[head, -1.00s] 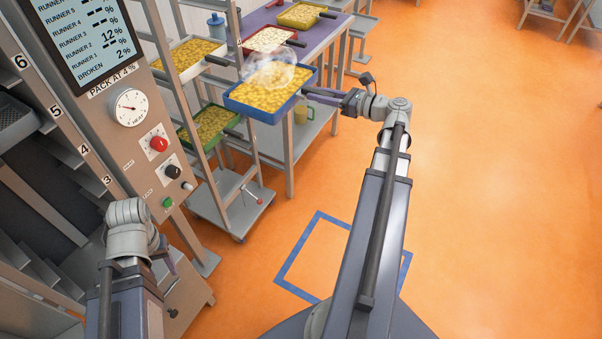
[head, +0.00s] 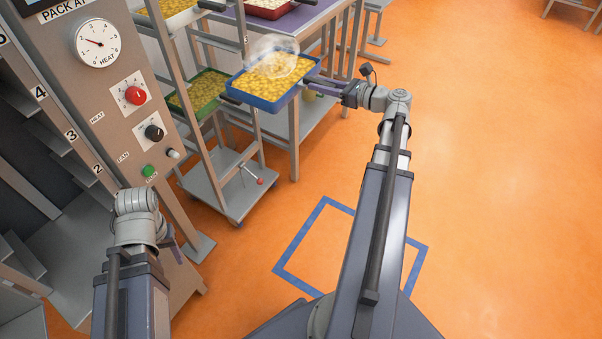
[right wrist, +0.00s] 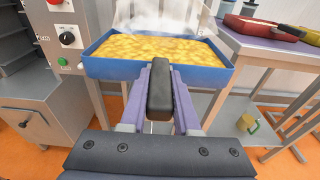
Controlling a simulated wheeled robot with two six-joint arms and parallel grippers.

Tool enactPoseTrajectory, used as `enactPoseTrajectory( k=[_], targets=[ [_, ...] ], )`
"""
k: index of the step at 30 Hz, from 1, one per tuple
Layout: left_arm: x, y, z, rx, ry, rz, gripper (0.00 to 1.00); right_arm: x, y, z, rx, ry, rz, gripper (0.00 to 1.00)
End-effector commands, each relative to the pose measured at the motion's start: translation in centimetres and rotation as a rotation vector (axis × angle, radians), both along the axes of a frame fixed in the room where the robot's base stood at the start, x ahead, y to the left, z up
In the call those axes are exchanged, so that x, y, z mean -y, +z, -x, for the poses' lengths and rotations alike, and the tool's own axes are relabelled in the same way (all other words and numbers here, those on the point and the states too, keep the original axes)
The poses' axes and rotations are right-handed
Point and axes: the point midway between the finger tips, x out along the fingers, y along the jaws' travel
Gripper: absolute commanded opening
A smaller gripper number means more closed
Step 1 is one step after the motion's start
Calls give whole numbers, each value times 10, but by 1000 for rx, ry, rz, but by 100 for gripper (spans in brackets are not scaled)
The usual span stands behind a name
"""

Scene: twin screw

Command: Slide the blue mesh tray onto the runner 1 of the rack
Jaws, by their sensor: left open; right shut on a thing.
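The blue mesh tray (head: 270,84) holds yellow pieces and sits level in the air, with a pale steamy cloud over it. My right gripper (head: 312,85) is shut on its handle from the right; in the right wrist view the dark handle (right wrist: 160,90) lies between the fingers and the tray (right wrist: 155,70) is beyond. My left gripper (head: 172,248) is open and empty at lower left; its fingers are mostly hidden behind its wrist. The numbered cabinet with shelf runners (head: 60,150) stands at left, marks 4, 3 and 2 visible. I cannot make out a mark 1.
A wheeled rack (head: 230,185) stands behind the blue tray, with a green tray (head: 198,92) on it. A control panel (head: 120,110) with dial and knobs is beside the cabinet. A purple-topped table (head: 300,22) is at the back.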

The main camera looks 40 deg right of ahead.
Motion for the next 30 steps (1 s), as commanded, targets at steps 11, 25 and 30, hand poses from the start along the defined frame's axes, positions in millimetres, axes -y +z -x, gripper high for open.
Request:
enactPoseTrajectory(
  k=[11,25,30],
  targets=[
    [0,-124,0,2,0,0,52,-8,-124,-19,3,2,-3,0],
    [0,-259,-1,4,-1,-1,52,-17,-258,-41,3,0,-2,0],
    [0,-302,-1,6,-2,-1,52,-21,-302,-48,4,1,-3,0]
  ],
)
